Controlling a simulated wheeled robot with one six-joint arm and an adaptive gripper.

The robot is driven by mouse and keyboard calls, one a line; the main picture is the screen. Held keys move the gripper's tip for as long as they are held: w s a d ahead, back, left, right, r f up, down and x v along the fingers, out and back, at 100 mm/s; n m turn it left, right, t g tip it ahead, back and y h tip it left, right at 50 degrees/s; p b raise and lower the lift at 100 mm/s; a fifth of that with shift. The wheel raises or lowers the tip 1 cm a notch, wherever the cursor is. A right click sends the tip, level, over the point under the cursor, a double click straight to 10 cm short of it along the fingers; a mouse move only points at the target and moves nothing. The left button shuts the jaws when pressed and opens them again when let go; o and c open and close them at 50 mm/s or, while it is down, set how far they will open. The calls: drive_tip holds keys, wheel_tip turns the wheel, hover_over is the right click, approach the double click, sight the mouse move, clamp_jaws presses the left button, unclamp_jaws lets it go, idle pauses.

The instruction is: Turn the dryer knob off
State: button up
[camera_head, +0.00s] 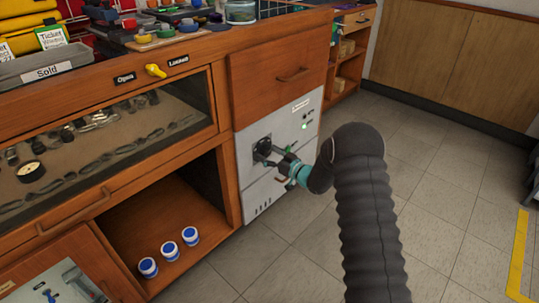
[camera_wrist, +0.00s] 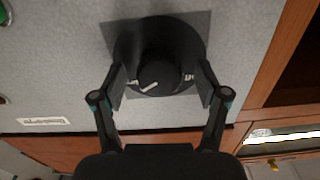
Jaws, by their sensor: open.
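The dryer (camera_head: 265,200) is a light grey front panel set into the wooden counter. Its black round knob (camera_head: 262,147) sits on a dark square plate, partly hidden by my gripper in the head view. The knob fills the upper middle of the wrist view (camera_wrist: 160,50), with a short white mark low on its face. Small white lettering beside the mark is partly covered and unreadable. My gripper (camera_head: 278,160) is at the knob, facing the panel. In the wrist view my gripper (camera_wrist: 162,82) is open, one finger on each side of the knob; contact is unclear.
A green light (camera_head: 304,126) glows on the panel, upper right of the knob. A wooden drawer (camera_head: 280,72) is above. An open shelf with white-and-blue jars (camera_head: 169,249) is at left, below a glass display case (camera_head: 100,135).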

drive_tip(key=c, duration=1.2)
drive_tip(key=shift+o, duration=0.2)
